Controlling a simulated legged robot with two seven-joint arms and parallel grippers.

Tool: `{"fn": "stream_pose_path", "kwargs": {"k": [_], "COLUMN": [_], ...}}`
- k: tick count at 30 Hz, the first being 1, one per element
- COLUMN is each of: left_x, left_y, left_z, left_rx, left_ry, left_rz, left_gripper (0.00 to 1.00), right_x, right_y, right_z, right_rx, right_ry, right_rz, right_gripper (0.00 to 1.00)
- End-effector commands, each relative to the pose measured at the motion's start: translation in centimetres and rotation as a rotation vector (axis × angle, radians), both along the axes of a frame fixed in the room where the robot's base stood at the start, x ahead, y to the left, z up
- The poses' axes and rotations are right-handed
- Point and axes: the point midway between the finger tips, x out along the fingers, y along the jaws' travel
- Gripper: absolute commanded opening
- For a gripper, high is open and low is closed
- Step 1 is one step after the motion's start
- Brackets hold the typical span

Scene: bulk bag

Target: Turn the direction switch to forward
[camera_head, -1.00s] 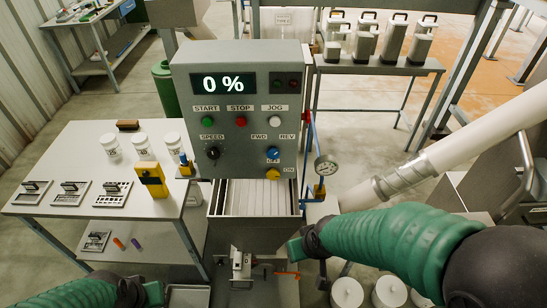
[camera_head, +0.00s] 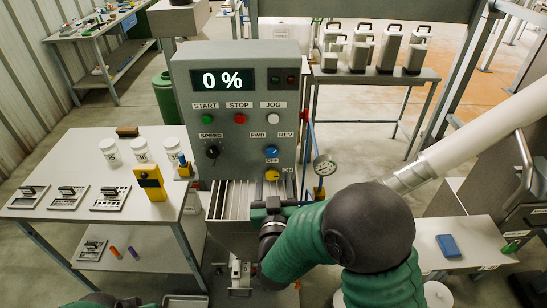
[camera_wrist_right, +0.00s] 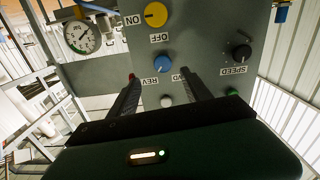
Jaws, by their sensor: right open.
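The direction switch is a blue knob (camera_head: 272,152) between the FWD and REV labels on the grey control box (camera_head: 222,160). It also shows in the right wrist view (camera_wrist_right: 168,53), where the labels are upside down.
A yellow knob (camera_head: 272,175) marked OFF and ON sits just below the blue one. A black speed knob (camera_head: 212,152) is to the left. A pressure gauge (camera_head: 325,167) and blue pipe stand to the right. A white table (camera_head: 90,205) holds jars and stencils.

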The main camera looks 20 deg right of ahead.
Motion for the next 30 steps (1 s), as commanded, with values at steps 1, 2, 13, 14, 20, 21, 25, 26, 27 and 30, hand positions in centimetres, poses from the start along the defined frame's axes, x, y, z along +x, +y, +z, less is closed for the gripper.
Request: {"fn": "stream_pose_path", "kwargs": {"k": [1, 2, 13, 14, 20, 21, 25, 26, 27, 30], "left_x": [0.0, 0.0, 0.0, 0.0, 0.0, 0.0, 0.0, 0.0, 0.0, 0.0], "left_y": [0.0, 0.0, 0.0, 0.0, 0.0, 0.0, 0.0, 0.0, 0.0, 0.0], "left_z": [0.7, 0.8, 2.2, 2.2, 2.2, 2.2, 2.2, 2.2, 2.2, 2.2], "left_rx": [0.000, 0.000, 0.000, 0.000, 0.000, 0.000, 0.000, 0.000, 0.000, 0.000], "left_ry": [0.000, 0.000, 0.001, 0.001, 0.001, 0.001, 0.001, 0.001, 0.001, 0.001], "left_rz": [0.000, 0.000, 0.001, 0.001, 0.000, 0.000, 0.000, 0.000, 0.000, 0.000], "left_gripper": [0.00, 0.00, 0.00, 0.00, 0.00, 0.00, 0.00, 0.00, 0.00, 0.00], "right_x": [1.3, 2.0, 9.1, 9.3, 9.7, 9.7, 9.7, 9.7, 9.7, 9.7], "right_y": [-0.4, -0.7, -2.6, -2.7, -2.8, -2.8, -2.7, -2.7, -2.7, -2.7], "right_z": [0.3, 0.3, 0.2, 0.1, 0.1, 0.1, 0.1, 0.1, 0.1, 0.1], "right_rx": [0.001, 0.001, 0.001, 0.001, 0.001, 0.001, 0.001, 0.001, 0.001, 0.001], "right_ry": [0.000, 0.000, 0.000, 0.001, -0.001, 0.000, 0.000, 0.000, 0.000, 0.000], "right_rz": [-0.002, -0.002, 0.002, 0.002, 0.002, 0.002, 0.003, 0.003, 0.003, 0.003], "right_gripper": [0.57, 0.57, 0.57, 0.57, 0.57, 0.57, 0.48, 0.44, 0.39, 0.26]}}
